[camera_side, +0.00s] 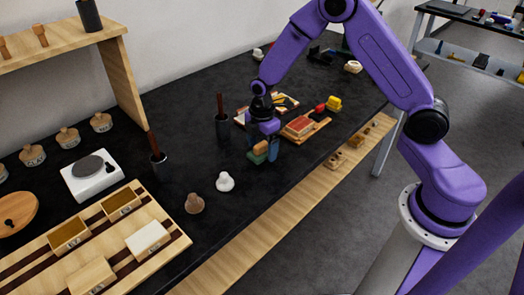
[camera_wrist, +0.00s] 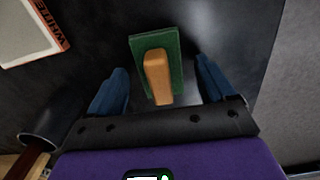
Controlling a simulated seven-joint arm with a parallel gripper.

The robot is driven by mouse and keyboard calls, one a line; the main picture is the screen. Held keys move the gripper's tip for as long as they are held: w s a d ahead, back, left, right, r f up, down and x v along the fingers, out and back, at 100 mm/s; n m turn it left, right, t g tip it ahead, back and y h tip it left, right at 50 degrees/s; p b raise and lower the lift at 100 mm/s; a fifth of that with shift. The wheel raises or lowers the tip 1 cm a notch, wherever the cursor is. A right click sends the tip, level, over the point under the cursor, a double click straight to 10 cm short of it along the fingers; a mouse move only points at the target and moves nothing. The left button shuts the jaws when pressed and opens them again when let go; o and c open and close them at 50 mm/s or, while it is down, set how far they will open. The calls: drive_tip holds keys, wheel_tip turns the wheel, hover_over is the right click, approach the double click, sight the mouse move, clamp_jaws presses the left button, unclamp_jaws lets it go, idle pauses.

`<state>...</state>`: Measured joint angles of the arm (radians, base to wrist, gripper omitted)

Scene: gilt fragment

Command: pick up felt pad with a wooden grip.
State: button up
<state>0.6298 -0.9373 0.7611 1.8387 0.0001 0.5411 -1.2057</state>
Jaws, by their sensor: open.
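The felt pad is green with a tan wooden grip on top. In the wrist view the felt pad with a wooden grip (camera_wrist: 173,47) lies on the dark bench top, between and a little ahead of my two blue fingertips. In the side view the pad (camera_side: 260,150) shows beside my gripper (camera_side: 262,152), partly covered by the fingers. My gripper, also in the wrist view (camera_wrist: 160,82), is open, with a finger on each side of the pad and space between. I cannot tell whether either finger touches it.
A red-topped block on a wooden board (camera_side: 300,126) and a yellow object (camera_side: 333,103) stand right of my gripper. A dark cup with a brown stick (camera_side: 222,125) stands left. A white box edge (camera_wrist: 32,30) shows in the wrist view. The bench's front edge is close.

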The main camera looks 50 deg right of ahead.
sight(262, 144)
drive_tip(key=c, duration=1.2)
drive_tip(key=shift+o, duration=0.2)
drive_tip(key=shift+r, duration=0.1)
drive_tip(key=shift+r, duration=0.45)
wheel_tip(262, 144, up, 2)
drive_tip(key=shift+r, duration=0.2)
drive_tip(key=s+d+r, duration=0.1)
drive_tip(key=s+r, duration=0.8)
drive_tip(key=s, duration=0.5)
drive_tip(key=shift+r, duration=0.25)
